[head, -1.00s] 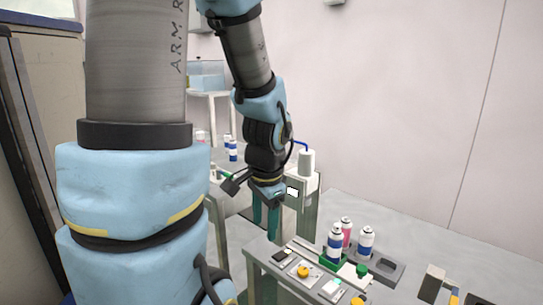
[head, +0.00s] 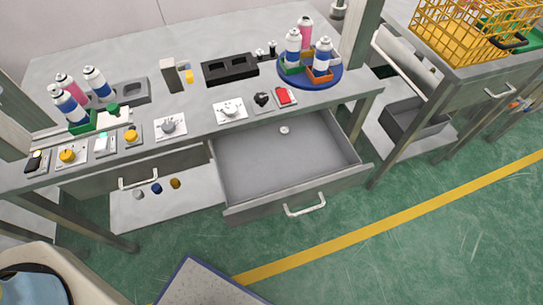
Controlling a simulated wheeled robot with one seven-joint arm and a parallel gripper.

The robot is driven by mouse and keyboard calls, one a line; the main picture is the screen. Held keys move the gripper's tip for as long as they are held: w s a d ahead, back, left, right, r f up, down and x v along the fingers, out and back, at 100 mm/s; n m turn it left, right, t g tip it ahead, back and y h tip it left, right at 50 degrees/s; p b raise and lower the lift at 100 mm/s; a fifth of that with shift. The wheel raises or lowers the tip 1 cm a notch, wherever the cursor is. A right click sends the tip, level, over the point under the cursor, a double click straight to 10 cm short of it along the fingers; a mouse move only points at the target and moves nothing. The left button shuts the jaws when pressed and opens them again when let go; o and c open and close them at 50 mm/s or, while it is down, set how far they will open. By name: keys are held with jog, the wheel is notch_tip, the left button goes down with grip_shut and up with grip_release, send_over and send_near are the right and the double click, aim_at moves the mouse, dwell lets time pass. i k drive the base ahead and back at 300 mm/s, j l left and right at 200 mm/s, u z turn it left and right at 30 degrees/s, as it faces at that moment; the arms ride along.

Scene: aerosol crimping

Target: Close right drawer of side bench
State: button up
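A grey bench (head: 120,171) runs across the view and has two drawers in its front. Its right drawer (head: 260,160) is pulled well out, with a light handle (head: 305,205) on its front. A small pale round thing (head: 284,130) lies inside toward the back; otherwise the drawer looks empty. The left drawer (head: 100,180) sits flush under the top, with its own handle (head: 137,183). I cannot tell for sure whether this is the side bench, as another bench stands to the right. My gripper is not in the head view now.
The benchtop holds spray cans (head: 70,108), knobs and switches, a black block (head: 230,69) and a blue round tray (head: 330,76) with cans. The right bench (head: 455,97) carries a yellow basket (head: 465,30).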

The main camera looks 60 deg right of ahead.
aim_at(262, 171)
jog(key=z, duration=0.45)
jog(key=k+j+z, duration=0.1)
jog(key=z, duration=0.85)
jog(key=k+z, duration=0.5)
jog(key=k+l+z, duration=0.1)
jog(key=k+z, duration=0.35)
jog(key=k+l, duration=0.15)
jog(key=k, duration=0.15)
jog(key=k+l, duration=0.15)
jog(key=i+u, duration=0.1)
jog(key=u, duration=0.3)
jog(key=i+u, duration=0.1)
jog(key=u, duration=0.65)
jog(key=i+l, duration=0.05)
